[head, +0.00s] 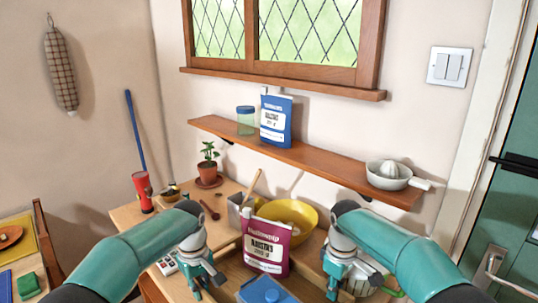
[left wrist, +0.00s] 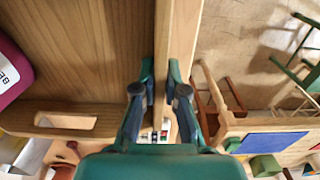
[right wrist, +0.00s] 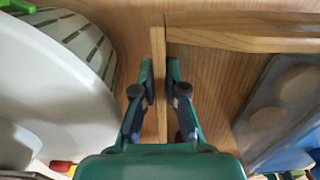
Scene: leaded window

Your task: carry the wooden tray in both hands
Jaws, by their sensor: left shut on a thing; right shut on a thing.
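The wooden tray (head: 229,276) is between my two grippers, low in the head view. My left gripper (head: 203,282) is shut on its left side wall; in the left wrist view the fingers (left wrist: 161,88) press on both faces of the wall (left wrist: 163,40). My right gripper (head: 334,284) is shut on the right wall (right wrist: 157,45), seen in the right wrist view between its fingers (right wrist: 160,88). A magenta raisins bag (head: 268,246) stands upright in the tray, beside a blue box (head: 265,291). I cannot tell whether the tray touches the table.
A yellow bowl (head: 301,212) stands behind the tray. A red torch (head: 142,191), a potted plant (head: 208,170) and a wooden spoon (head: 210,210) are at the left back. A wall shelf (head: 300,157) holds a jar, a blue bag and a white juicer. A white dish (right wrist: 50,95) is close right of the tray.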

